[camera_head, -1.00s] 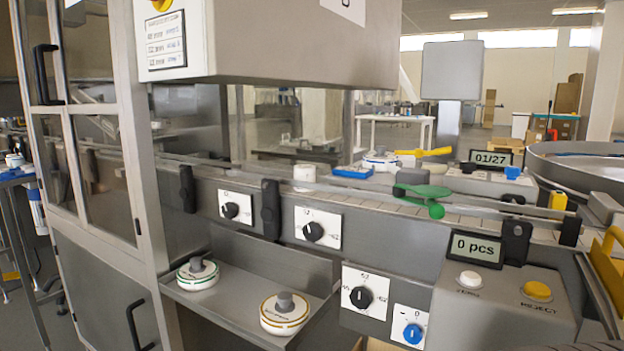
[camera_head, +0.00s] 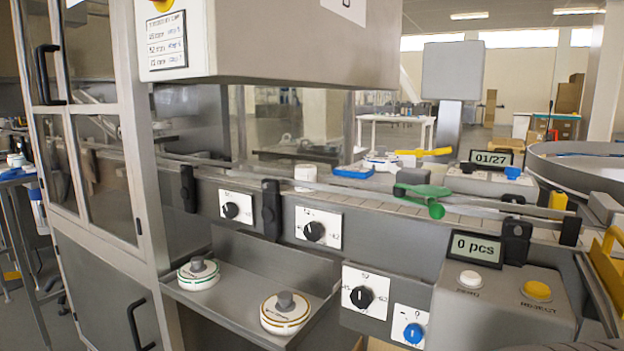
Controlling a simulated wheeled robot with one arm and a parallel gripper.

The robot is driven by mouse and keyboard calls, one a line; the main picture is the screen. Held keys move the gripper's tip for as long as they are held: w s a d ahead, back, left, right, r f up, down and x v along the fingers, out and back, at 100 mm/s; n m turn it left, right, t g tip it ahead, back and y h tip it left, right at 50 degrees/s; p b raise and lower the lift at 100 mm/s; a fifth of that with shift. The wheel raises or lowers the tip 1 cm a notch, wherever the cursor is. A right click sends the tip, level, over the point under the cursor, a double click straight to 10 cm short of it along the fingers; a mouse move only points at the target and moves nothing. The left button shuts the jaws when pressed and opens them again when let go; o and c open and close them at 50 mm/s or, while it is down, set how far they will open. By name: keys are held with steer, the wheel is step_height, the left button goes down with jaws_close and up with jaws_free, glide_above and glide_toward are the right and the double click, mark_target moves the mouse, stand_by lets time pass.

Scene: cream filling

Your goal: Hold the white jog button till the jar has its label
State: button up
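A white round push button (camera_head: 470,279) sits on the grey slanted control box at the lower right. The small lettering under it is too blurred to read, so I cannot tell whether it is the jog button. A white jar (camera_head: 305,174) stands on the conveyor behind the guide rail, under the steel housing; no label can be made out on it. My gripper is not in view.
A yellow button (camera_head: 537,290) marked REJECT sits right of the white one, below a "0 pcs" display (camera_head: 475,248). Black dials (camera_head: 314,231) line the conveyor front. Two white round pieces (camera_head: 285,312) lie on a steel shelf. A green paddle (camera_head: 428,196) overhangs the conveyor.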

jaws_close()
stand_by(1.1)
